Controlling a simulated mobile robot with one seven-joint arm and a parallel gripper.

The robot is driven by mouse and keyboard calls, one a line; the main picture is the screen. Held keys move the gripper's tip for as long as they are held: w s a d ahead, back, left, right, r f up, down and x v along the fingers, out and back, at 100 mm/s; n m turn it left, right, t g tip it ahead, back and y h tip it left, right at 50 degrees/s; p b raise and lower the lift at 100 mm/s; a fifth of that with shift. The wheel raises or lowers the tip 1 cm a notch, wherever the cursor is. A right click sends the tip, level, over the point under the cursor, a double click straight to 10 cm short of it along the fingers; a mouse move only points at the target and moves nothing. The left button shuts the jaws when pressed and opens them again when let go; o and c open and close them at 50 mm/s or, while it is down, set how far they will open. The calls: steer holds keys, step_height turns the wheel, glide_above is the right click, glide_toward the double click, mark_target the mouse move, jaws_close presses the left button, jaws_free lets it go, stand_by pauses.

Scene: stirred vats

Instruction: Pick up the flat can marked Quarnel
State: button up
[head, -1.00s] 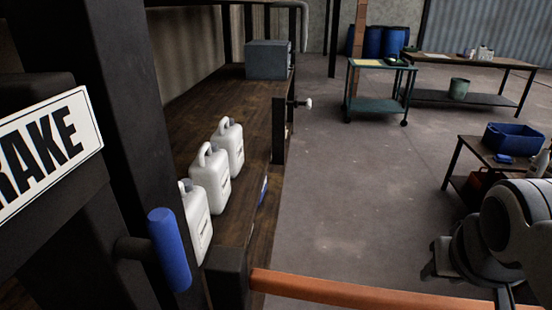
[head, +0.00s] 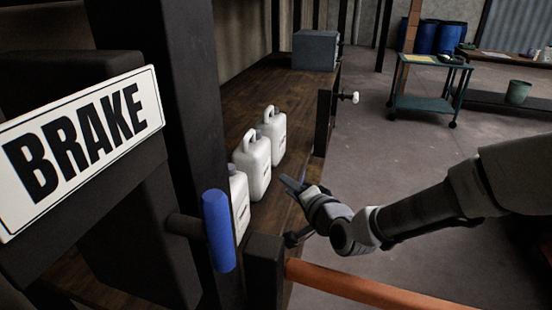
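Three white jugs with handles and grey caps stand in a row on the wooden bench: a far one (head: 274,137), a middle one (head: 252,166) and a near one (head: 240,203), partly hidden by the post and blue handle. Their marks are too small to read, and I cannot make out the name Quarnel or any clearly flat can. My gripper (head: 291,185) is over the bench's right edge, just right of the middle jug. Its fingers are small and dark here, and whether they are apart is unclear. No held object shows.
A dark post with a BRAKE sign (head: 82,150) and a blue handle (head: 218,230) stands close at left. An orange bar (head: 375,287) crosses low at right. A grey box (head: 316,50) sits at the bench's far end. A green cart (head: 430,85) stands beyond open floor.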

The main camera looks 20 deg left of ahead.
step_height(320, 180, up, 4)
steer(key=a+m+t+y, duration=0.1)
steer(key=a+m+t, duration=0.1)
steer(key=a+m, duration=0.15)
steer(key=m+b, duration=0.1)
steer(key=b, duration=0.1)
glide_toward(253, 146)
step_height(253, 146, up, 3)
steer(key=w+a, duration=0.3)
steer(key=shift+t+y, duration=0.3)
steer(key=shift+y, duration=0.1)
steer(key=shift+b+x, duration=0.35)
steer(key=shift+x, duration=2.5)
steer(key=shift+w+f, duration=0.1)
jaws_close()
